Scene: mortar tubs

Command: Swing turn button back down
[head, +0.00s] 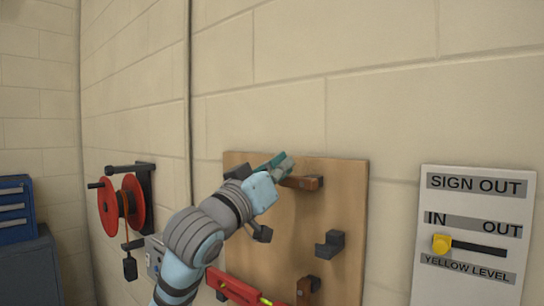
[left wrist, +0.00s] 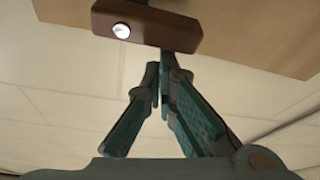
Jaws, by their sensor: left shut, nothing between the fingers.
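A brown wooden turn button (head: 304,183) lies about level near the top of the wooden board (head: 348,200). In the left wrist view the turn button (left wrist: 150,29) shows a round silver screw head. My left gripper (head: 284,162), with green fingers, is at the turn button's left part, close to the board's top edge. In the left wrist view my left gripper (left wrist: 163,70) is shut and empty. One fingertip overlaps the turn button's edge there; I cannot tell whether they touch. My right gripper is not in view.
A dark hook (head: 330,244) and a red level (head: 235,287) are on the board's lower part. Another brown block (head: 307,289) is beside the level. A red reel (head: 122,205) hangs left, and a sign-out panel (head: 470,240) right. The wall above the board is clear.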

